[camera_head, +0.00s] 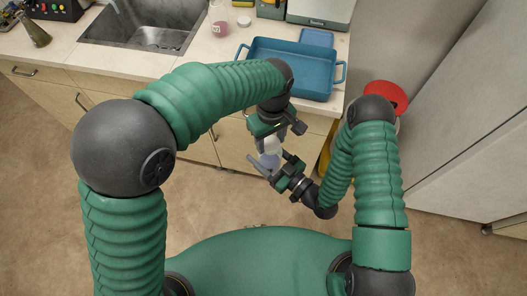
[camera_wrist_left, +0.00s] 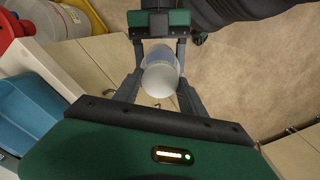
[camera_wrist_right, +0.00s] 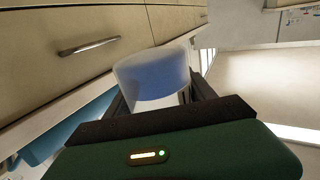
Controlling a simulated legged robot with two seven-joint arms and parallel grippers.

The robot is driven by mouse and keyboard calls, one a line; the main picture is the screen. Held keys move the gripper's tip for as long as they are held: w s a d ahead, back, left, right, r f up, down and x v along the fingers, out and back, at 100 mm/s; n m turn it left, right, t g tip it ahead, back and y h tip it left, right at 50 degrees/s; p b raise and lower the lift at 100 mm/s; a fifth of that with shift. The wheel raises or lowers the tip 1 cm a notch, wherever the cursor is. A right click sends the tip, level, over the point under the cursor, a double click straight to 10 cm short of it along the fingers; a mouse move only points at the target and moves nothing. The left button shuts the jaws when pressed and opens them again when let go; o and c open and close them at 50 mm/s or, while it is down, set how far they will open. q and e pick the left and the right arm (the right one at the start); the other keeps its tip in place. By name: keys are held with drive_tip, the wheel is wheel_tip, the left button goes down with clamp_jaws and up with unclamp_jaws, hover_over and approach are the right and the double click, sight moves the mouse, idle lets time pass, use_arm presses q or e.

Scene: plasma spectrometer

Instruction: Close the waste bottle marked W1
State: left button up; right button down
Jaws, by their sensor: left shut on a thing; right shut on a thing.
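A bottle (camera_head: 269,160) with bluish contents is held in the air in front of the counter, between my two grippers. My left gripper (camera_head: 273,142) comes from above and is shut on the white cap at the bottle's top; the cap's round face (camera_wrist_left: 160,79) shows between its fingers in the left wrist view. My right gripper (camera_head: 275,163) comes from below right and is shut on the bottle's body. The translucent body with blue inside (camera_wrist_right: 155,75) fills the middle of the right wrist view. No W1 mark is readable. I cannot tell whether the cap is seated.
A blue tray (camera_head: 247,43) with handles, empty where visible, sits on the counter behind the grippers. A bottle with pink contents (camera_head: 218,22) and a small white-topped item (camera_head: 244,21) stand left of it. A sink (camera_head: 140,30) is further left. A red-lidded bin (camera_head: 386,97) stands right.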

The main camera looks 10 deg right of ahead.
use_arm(q)
clamp_jaws()
drive_tip(key=m, duration=0.5)
drive_tip(key=shift+m, duration=0.4)
drive_tip(key=m, duration=0.3)
drive_tip(key=shift+m, duration=0.3)
drive_tip(key=m, duration=0.3)
drive_tip(key=shift+w, duration=0.1)
drive_tip(key=m, duration=0.5)
drive_tip(key=o, duration=1.4)
unclamp_jaws()
